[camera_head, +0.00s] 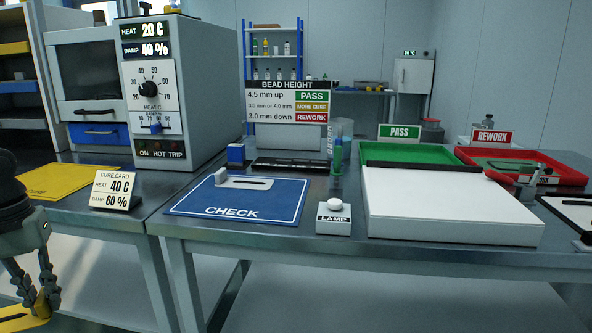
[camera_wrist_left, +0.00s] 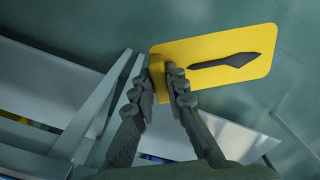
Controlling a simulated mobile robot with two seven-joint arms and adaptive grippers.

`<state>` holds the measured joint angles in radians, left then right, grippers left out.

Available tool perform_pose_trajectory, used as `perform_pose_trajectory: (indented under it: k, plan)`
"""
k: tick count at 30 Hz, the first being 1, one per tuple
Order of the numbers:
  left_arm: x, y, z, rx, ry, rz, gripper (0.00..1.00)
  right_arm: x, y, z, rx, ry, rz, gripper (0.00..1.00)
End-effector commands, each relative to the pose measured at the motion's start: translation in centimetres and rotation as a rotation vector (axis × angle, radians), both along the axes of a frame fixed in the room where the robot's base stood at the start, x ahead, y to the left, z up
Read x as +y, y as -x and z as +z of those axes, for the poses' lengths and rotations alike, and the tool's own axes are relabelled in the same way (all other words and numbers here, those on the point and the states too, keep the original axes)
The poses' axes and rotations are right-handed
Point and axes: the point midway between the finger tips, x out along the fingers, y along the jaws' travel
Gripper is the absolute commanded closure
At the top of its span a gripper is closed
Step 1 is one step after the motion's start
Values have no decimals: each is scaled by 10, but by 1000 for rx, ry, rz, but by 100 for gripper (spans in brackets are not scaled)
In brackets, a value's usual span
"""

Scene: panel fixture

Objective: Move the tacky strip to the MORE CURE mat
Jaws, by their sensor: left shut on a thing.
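My left gripper (camera_head: 38,300) is low at the left edge of the head view. It is shut on the yellow tab of a flat yellow strip (camera_head: 14,322), which is cut off by the picture's edge. In the left wrist view my left gripper (camera_wrist_left: 163,80) pinches the tab, and the yellow strip (camera_wrist_left: 225,42) extends to the right with a dark pointed bead on it. The strip is held clear, in front of the table edge. A yellow mat (camera_head: 75,180) lies on the left table, beyond the gripper; its lettering is unreadable. My right gripper is not in view.
A cure-card sign (camera_head: 114,189) stands right of the yellow mat, before the oven (camera_head: 165,90). The blue CHECK mat (camera_head: 238,198), lamp button (camera_head: 334,216), white board (camera_head: 450,208), green PASS tray (camera_head: 412,164) and red REWORK tray (camera_head: 570,176) occupy the right table.

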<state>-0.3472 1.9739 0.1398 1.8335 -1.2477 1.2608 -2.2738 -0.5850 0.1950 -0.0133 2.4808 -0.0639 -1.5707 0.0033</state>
Motion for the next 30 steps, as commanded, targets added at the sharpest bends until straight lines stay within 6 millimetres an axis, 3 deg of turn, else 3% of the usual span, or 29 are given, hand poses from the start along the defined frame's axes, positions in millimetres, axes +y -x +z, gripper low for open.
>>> perform_pose_trajectory:
  k: [6, 11, 20, 26, 30]
  plan:
    - [15, 27, -27, -4, 9, 90, 100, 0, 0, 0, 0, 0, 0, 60]
    - [11, 34, -42, -1, 6, 105, 100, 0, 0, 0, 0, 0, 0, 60]
    - [8, 33, -45, -8, 3, 106, 100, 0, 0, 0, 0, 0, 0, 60]
    - [-14, 36, -68, -7, 2, 91, 100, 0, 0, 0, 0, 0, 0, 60]
    - [-49, 29, -85, -9, 5, 43, 100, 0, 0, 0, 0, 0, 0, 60]
